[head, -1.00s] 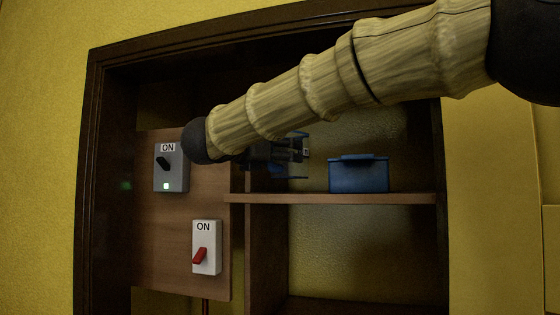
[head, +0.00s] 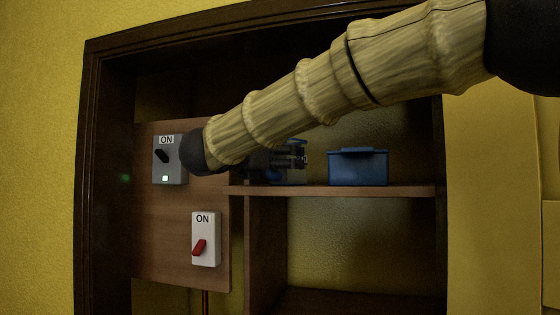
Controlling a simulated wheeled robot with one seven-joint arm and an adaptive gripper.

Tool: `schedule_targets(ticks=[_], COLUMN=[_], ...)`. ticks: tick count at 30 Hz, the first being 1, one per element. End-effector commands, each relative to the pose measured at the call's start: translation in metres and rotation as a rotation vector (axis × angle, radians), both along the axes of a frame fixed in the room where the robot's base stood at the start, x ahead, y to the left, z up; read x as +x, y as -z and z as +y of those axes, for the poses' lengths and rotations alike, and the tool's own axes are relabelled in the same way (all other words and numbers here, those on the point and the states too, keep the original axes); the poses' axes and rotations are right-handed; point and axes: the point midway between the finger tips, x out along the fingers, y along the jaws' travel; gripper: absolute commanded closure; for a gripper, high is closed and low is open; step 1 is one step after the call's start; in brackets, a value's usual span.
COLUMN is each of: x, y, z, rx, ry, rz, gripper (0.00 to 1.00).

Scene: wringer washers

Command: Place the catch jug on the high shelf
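My gripper (head: 298,157) is dark and sits behind the end of my arm, just above the left part of the high shelf (head: 400,190). A blue object (head: 290,176), possibly the catch jug, shows in pieces around and below the fingers. Its lower edge is at or very near the shelf board; I cannot tell whether it touches. My arm and gripper hide most of its shape. Whether the fingers are closed on it is not clear.
A blue box-like container (head: 357,168) stands on the shelf to the right of my gripper, with a gap between. A grey switch (head: 168,172) and a white switch with a red lever (head: 206,240) are on the wood panel at left. The dark cabinet frame (head: 94,180) borders the opening.

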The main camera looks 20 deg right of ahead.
Motion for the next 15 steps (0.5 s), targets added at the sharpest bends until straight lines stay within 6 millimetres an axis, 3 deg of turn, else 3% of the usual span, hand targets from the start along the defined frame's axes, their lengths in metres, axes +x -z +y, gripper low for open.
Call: schedule_targets(ticks=[8,15], x=[-0.001,-0.016], y=[-0.001,0.004], z=[0.001,0.023], rx=[0.0,-0.001], ry=[0.0,-0.001], rz=[0.0,-0.002], gripper=[0.08,0.08])
